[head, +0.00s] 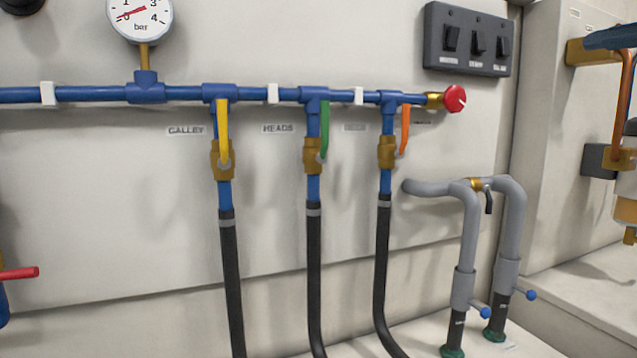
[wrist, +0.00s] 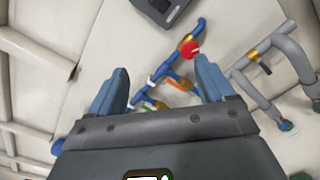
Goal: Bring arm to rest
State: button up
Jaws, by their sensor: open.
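My gripper (wrist: 160,92) shows in the wrist view with its two blue-grey fingers spread apart and nothing between them that it holds. Beyond the fingers is the blue manifold pipe (wrist: 148,45), with the red knob (wrist: 189,48) near the right finger. The head view does not show my gripper's fingers. In it, the blue manifold pipe (head: 180,94) runs along the wall with yellow (head: 223,130), green (head: 325,130) and orange (head: 405,130) valve handles, all hanging down. The red knob (head: 455,98) sits at the pipe's right end.
A pressure gauge (head: 140,15) stands above the pipe. A dark switch panel (head: 467,40) is on the upper wall. Grey pipes (head: 468,230) with a small valve stand at the right. Black hoses (head: 314,280) run down from the valves. A red handle (head: 20,273) juts in at left.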

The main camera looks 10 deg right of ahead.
jog(key=w+a+f+m+t+b, duration=0.1)
jog(key=w+f+m+t+b, duration=0.1)
jog(key=f+m, duration=0.75)
jog(key=w+a+f+m+t+b, duration=0.15)
jog(key=f+m, duration=0.35)
jog(key=f, duration=0.9)
jog(key=s+a+f+m+g+h+b, duration=0.1)
jog(key=s+a+f+m+h, duration=0.15)
jog(key=f, duration=0.55)
jog(key=s+a+f+m+h, duration=0.1)
jog(key=s+a+f+m, duration=0.2)
jog(key=f, duration=0.4)
jog(key=s+a+f+m+g+h+b, duration=0.1)
jog(key=a+f+m+h, duration=0.1)
jog(key=f+m, duration=0.45)
jog(key=s+a+f+m+g+b, duration=0.2)
jog(key=s+a+f, duration=0.2)
jog(key=s+f, duration=0.55)
jog(key=s+a+f+m+g+b, duration=0.1)
jog(key=s+a+f, duration=0.3)
jog(key=s+f, duration=0.55)
jog(key=s+g+y+b, duration=0.1)
jog(key=s+y+b, duration=0.1)
jog(key=s, duration=1.3)
notch_tip(320, 180, up, 14)
jog(key=p, duration=1.4)
jog(key=shift+w+a, duration=0.2)
jog(key=shift+a, duration=0.2)
